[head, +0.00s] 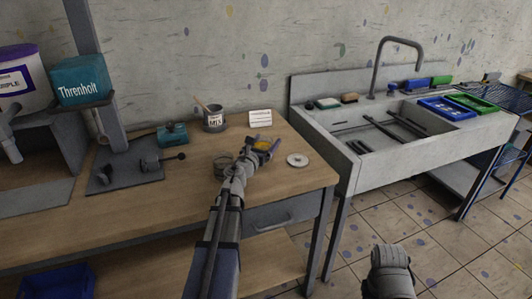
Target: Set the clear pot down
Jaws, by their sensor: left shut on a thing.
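My left gripper (256,147) is over the right part of the wooden workbench (150,215), seen from behind. It is shut on a small pot with orange-yellow in it (264,144), which I take to be the clear pot. The gripper hides much of it, and I cannot tell whether its base touches the bench. A dark-rimmed, see-through round vessel (223,166) stands just left of my left wrist. A pale round disc (297,160) lies on the bench to the right. My right gripper is not in view; only a grey part of my right arm shows at the bottom.
Behind the gripper stand a labelled tin (214,122) with a stick in it and a small white card (260,118). A teal box (172,134) and a dark plate with a handled device (125,172) are left. The sink (350,165) lies beyond the bench's right edge.

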